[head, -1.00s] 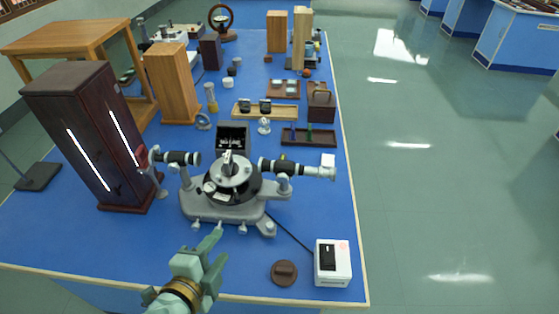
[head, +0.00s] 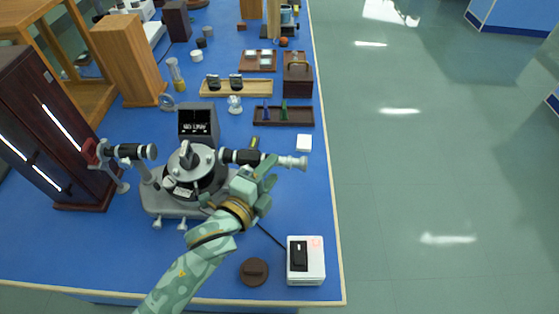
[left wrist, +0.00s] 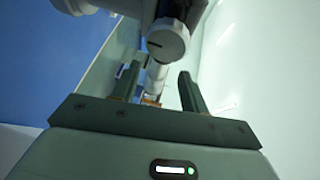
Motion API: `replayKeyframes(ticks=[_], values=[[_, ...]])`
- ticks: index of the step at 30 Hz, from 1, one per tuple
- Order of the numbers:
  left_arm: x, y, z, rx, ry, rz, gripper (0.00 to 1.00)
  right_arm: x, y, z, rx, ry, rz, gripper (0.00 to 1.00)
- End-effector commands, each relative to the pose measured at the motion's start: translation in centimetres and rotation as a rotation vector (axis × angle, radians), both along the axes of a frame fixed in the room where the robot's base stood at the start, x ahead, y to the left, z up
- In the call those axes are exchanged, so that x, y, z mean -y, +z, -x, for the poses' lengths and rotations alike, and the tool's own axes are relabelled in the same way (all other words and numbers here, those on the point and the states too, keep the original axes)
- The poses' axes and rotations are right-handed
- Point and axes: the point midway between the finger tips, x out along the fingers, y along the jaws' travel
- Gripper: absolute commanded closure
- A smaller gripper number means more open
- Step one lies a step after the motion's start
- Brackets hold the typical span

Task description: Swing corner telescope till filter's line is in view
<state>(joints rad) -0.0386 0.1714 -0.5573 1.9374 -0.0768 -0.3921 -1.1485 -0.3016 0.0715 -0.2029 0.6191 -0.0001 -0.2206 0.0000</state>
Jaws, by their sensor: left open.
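A grey spectrometer (head: 178,207) stands on the blue bench, with a round table (head: 193,170) at its middle. A black-and-silver telescope (head: 291,162) points out to the right; another tube (head: 130,151) points left towards a dark wooden cabinet. My left gripper (head: 266,168) is open at the near side of the telescope, its arm hiding part of the base. In the left wrist view, a pale round knob (left wrist: 168,40) and tube lie beyond and between the open fingers (left wrist: 158,88); contact is unclear. I cannot make out a filter or its line. My right gripper is not in view.
A white switch box (head: 306,262) and a brown round lid (head: 254,271) lie near the front edge. The bench's right edge is close.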

Motion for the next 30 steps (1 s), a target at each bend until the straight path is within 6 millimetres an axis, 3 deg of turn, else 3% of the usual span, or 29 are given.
replayKeyframes(ticks=[3, 7, 18, 19, 24, 30], values=[[1.1, -0.5, -2.1, 0.0, 0.0, 0.0, 0.56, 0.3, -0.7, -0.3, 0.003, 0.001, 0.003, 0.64], [1.9, -0.7, -3.4, -0.001, 0.001, 0.0, 0.56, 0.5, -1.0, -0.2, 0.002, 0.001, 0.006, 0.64], [2.2, -0.7, -4.1, -0.001, 0.001, -0.001, 0.56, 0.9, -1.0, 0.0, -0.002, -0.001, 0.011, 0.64], [2.2, -0.7, -4.1, -0.001, 0.001, -0.001, 0.58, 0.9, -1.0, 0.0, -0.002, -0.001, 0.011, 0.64], [2.2, -0.7, -4.1, -0.001, 0.001, -0.001, 1.0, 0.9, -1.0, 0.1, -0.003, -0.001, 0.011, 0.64], [2.1, -0.3, -3.4, 0.003, -0.032, -0.007, 1.0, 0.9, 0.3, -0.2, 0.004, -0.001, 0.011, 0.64]])
